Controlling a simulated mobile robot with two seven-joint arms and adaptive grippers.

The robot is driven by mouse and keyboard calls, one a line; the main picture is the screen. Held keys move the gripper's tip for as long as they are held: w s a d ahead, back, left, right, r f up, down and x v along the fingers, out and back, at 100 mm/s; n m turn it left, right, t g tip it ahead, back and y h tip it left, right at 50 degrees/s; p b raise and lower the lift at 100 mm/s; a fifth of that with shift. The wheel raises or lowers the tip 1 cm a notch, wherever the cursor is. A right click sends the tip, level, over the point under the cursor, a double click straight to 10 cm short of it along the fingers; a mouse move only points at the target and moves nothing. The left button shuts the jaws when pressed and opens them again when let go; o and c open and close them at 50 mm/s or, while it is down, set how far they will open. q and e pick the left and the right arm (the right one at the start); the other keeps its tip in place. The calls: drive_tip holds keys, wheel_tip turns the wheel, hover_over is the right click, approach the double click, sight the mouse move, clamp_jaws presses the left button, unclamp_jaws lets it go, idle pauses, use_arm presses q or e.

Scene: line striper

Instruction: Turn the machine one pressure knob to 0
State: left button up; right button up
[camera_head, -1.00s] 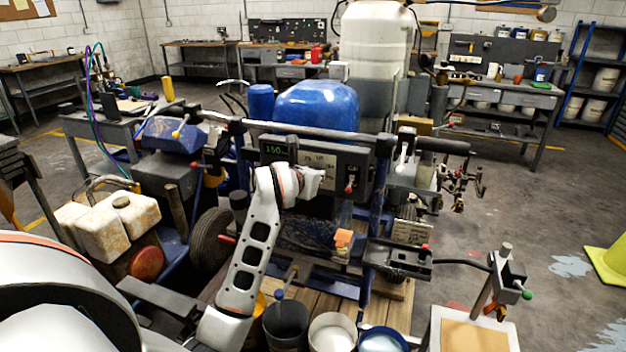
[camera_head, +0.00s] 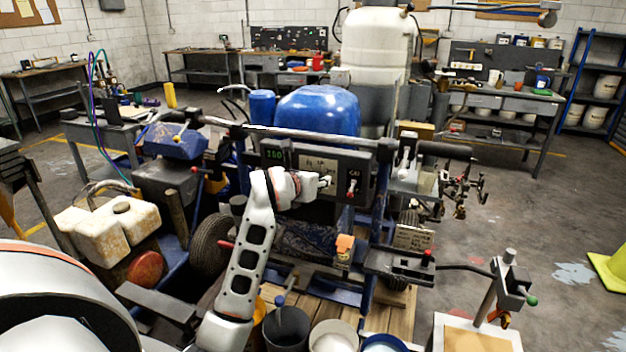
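The line striper machine has a dark control panel (camera_head: 273,156) below its handlebar, with a small green digital display (camera_head: 273,155). The digits are too small to read surely. A light label plate sits right of the display, and a red-tipped switch (camera_head: 351,187) is at the panel's right. My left gripper (camera_head: 327,182) is at the front of the panel, over its middle, right of the display. Its small fingertips point right, towards the panel. The pressure knob is not clearly visible; my gripper may hide it. I cannot tell whether the fingers are open or touch anything. My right gripper is not in view.
The handlebar (camera_head: 300,134) crosses above the panel. A blue tank (camera_head: 317,108) stands behind it. Several buckets, including a dark one (camera_head: 287,327), stand below my arm. A lever stand (camera_head: 490,300) is at the lower right. Open floor lies at right.

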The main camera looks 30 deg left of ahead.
use_arm(q)
drive_tip(key=v, duration=1.2)
idle(0.5)
